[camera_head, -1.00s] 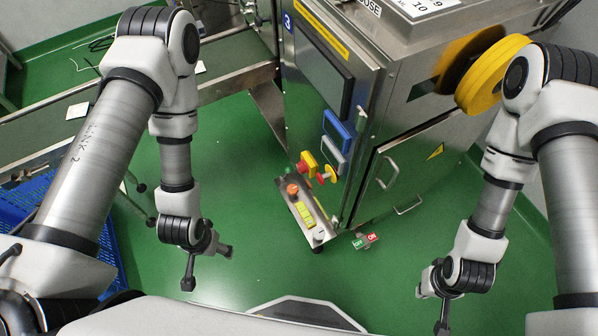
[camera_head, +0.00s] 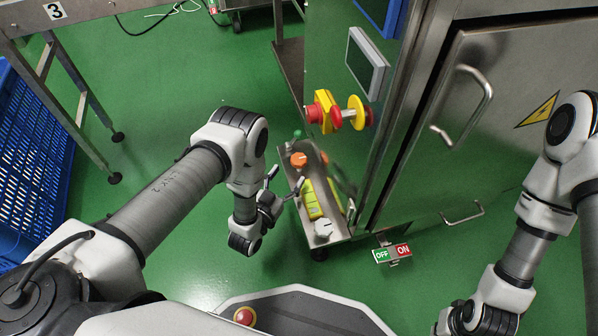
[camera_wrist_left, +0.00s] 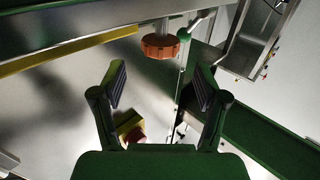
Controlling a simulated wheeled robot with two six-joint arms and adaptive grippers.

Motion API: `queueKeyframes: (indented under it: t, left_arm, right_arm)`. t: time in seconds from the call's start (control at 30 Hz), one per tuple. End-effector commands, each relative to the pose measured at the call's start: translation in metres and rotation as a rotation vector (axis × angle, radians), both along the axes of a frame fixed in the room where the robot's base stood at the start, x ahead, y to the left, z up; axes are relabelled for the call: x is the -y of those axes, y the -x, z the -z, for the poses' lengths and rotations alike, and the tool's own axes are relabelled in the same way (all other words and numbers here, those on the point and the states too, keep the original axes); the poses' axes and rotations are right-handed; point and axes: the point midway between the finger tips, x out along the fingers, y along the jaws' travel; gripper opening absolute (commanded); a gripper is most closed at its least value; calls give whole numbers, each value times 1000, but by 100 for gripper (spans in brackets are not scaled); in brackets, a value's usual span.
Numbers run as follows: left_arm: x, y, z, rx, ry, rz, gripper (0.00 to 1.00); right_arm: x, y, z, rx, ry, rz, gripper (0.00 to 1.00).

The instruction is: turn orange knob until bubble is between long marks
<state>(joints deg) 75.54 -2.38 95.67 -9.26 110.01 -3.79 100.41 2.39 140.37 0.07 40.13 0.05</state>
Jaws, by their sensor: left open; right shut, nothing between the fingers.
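The orange knob (camera_head: 299,160) sits near the far end of a narrow metal panel (camera_head: 334,235) at the machine's side. In the left wrist view the knob (camera_wrist_left: 160,46) is beyond and above the gap between the fingers, apart from them. A yellow-green strip (camera_head: 311,200), which looks like the level, lies nearer on the panel; its bubble and marks are too small to read. My left gripper (camera_head: 286,180) is open and empty, just left of the panel; both fingers show in the wrist view (camera_wrist_left: 160,88). My right gripper's fingers are below the picture edge.
A red and yellow emergency stop (camera_head: 322,111) and a red-yellow switch (camera_head: 357,112) jut out above the panel. A white knob (camera_head: 323,228) is at its near end. An OFF/ON sign (camera_head: 392,254) stands right. A blue crate (camera_head: 30,150) is left; green floor between is free.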

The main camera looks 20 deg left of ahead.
Motion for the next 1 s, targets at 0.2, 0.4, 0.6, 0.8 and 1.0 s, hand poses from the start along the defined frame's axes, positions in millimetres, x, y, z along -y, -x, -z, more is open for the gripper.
queueKeyframes:
  t: [0.2,0.4,0.6,0.8,1.0]
  left_arm:
    - [7,-39,2,4,0,0,73]
    - [13,-68,0,0,0,0,73]
    - [14,-72,-3,-3,0,0,73]
    - [14,-72,-3,-4,0,-1,31]
    - [14,-72,-3,-4,-1,-1,12]
  right_arm:
    - [1,-1,22,3,0,4,0]
    - [1,-2,35,5,1,8,0]
    - [1,-2,34,6,1,8,0]
    - [1,-2,34,5,1,8,0]
    - [1,-2,34,5,1,8,0]
